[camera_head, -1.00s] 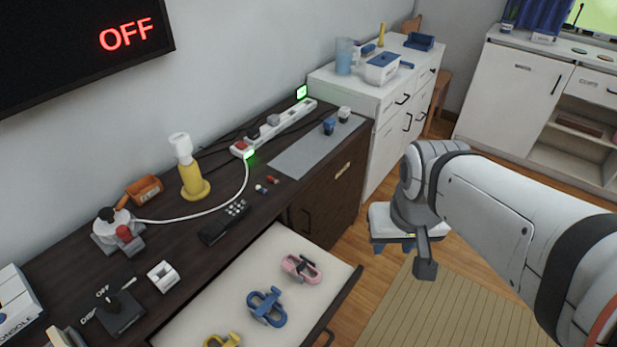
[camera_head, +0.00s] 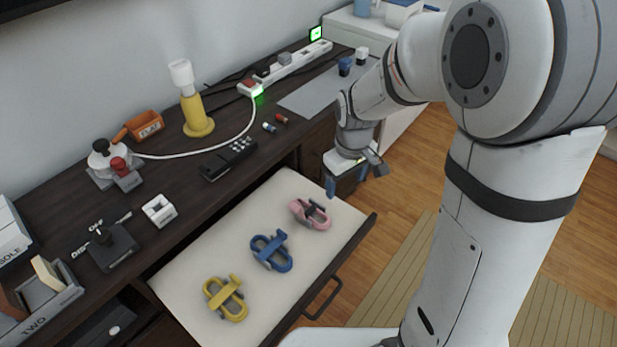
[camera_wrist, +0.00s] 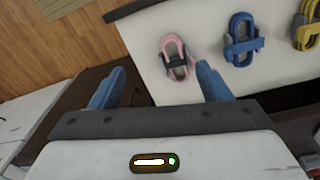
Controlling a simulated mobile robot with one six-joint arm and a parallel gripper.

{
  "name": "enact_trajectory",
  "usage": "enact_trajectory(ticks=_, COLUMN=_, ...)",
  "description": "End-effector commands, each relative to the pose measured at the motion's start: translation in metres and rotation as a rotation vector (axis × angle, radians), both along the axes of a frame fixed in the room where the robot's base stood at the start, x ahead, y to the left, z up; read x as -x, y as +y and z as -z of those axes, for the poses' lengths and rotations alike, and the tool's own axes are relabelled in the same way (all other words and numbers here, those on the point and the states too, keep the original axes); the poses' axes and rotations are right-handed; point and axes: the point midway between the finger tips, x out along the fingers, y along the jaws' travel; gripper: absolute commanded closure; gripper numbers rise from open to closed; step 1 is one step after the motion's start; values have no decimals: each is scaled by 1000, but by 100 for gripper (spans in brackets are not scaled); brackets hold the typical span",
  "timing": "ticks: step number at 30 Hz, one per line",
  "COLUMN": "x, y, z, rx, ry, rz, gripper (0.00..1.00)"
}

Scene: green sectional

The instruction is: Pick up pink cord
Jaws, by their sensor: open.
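The pink cord (camera_head: 311,214) is a coiled loop with a dark grey clip, lying in the open white drawer (camera_head: 215,250) near its far right end. My gripper (camera_head: 344,181) has blue fingers and is above the drawer's far right corner, beyond and to the right of the cord, apart from it. In the wrist view, my gripper (camera_wrist: 155,88) is open and empty. There the pink cord (camera_wrist: 170,45) lies ahead of the fingers, nearer the right finger, not between them.
A blue cord (camera_head: 271,251) and a yellow cord (camera_head: 226,298) lie in the same drawer, left of the pink one. The dark desktop (camera_head: 150,235) behind holds a power strip (camera_head: 290,64), a yellow lamp (camera_head: 197,120) and a black remote (camera_head: 228,160). The drawer's front edge has a dark handle (camera_head: 323,299).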

Motion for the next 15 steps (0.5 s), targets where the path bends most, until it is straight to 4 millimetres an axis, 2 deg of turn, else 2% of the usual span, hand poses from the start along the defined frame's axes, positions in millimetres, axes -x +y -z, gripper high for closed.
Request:
enact_trajectory(ticks=1, x=-9, y=11, z=36, rx=6, ry=20, rz=-53, gripper=29)
enact_trajectory(ticks=3, x=-18, y=24, z=64, rx=11, ry=33, rz=-116, gripper=29)
enact_trajectory(ticks=6, x=-27, y=37, z=93, rx=17, ry=45, rz=-186, gripper=29)
enact_trajectory(ticks=9, x=-31, y=44, z=110, rx=20, ry=55, rz=-226, gripper=29)
enact_trajectory(ticks=15, x=-33, y=48, z=131, rx=21, ry=59, rz=-247, gripper=29)
